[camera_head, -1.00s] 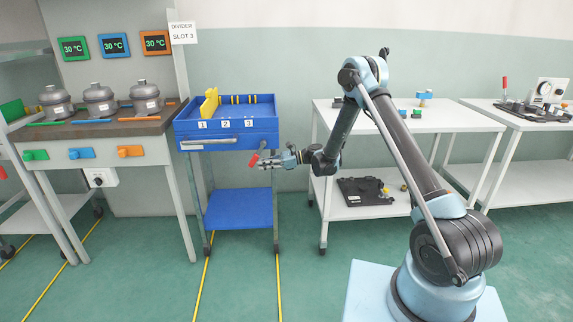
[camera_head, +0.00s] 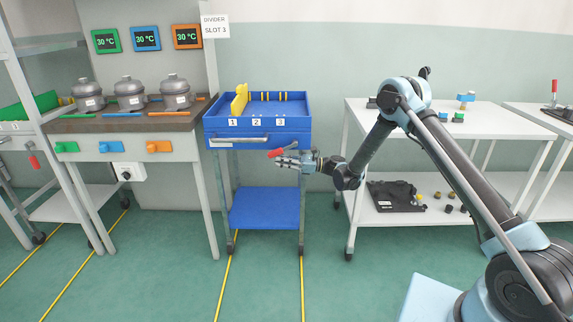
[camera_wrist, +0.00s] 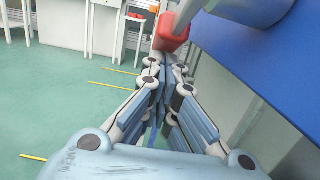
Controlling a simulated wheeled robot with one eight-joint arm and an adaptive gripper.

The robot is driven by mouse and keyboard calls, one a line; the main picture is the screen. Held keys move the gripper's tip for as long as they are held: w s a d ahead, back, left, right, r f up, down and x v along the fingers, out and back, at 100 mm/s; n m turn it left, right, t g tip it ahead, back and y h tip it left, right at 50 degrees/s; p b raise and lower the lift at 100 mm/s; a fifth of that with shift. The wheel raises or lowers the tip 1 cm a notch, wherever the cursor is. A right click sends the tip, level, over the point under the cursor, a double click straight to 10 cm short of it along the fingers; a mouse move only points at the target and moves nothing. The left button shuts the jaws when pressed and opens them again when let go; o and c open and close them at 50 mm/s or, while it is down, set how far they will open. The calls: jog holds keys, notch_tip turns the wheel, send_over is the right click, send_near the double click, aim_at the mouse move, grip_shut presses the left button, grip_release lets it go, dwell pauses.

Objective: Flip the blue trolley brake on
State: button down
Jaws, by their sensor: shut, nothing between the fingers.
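The blue trolley (camera_head: 258,140) stands left of my arm, with an upper tray and a lower shelf. A red-handled brake lever (camera_head: 283,152) is at its right front, below the tray; the handle lies nearly level, its left end slightly lower. My gripper (camera_head: 278,163) is shut and empty just below the handle. In the wrist view, the red handle (camera_wrist: 172,28) is just beyond the fingertips of my gripper (camera_wrist: 166,60); I cannot tell if they touch. The trolley's blue side (camera_wrist: 275,55) fills the upper right there. The lever's pivot is not clear.
A bench (camera_head: 135,120) with several grey compressor shells stands left of the trolley. A white table (camera_head: 465,118) stands to the right, a dark fixture (camera_head: 395,196) on its lower shelf. Yellow lines mark the green floor, which is clear in front of the trolley.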

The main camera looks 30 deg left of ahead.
jog(key=shift+s+a+r, duration=0.15)
jog(key=shift+s, duration=0.05)
dwell(0.5)
jog(key=v, duration=0.7)
jog(key=shift+w+d, duration=0.2)
dwell(0.4)
